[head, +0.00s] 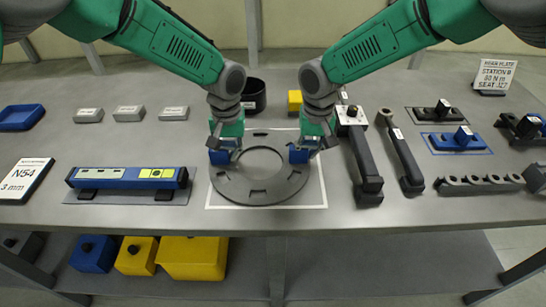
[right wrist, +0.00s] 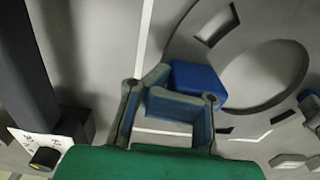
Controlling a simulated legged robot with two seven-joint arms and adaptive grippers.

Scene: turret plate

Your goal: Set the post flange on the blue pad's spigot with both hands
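A flat dark grey ring (head: 261,193) with slots lies on a white-outlined area of the bench; it also shows in the right wrist view (right wrist: 207,62). I cannot tell whether it is the post flange. My left gripper (head: 222,150) points down at its upper left rim, beside a blue piece. My right gripper (head: 308,150) points down at its upper right rim. In the right wrist view its fingers (right wrist: 186,88) are apart, with a blue block (right wrist: 197,78) at the tips; contact is unclear.
Black bar tools (head: 367,183) and (head: 405,160) lie right of the ring. A blue level-like tool (head: 125,179) lies left. A black cup (head: 254,96) and yellow block (head: 295,100) stand behind. Yellow and blue boxes (head: 190,260) sit on the lower shelf.

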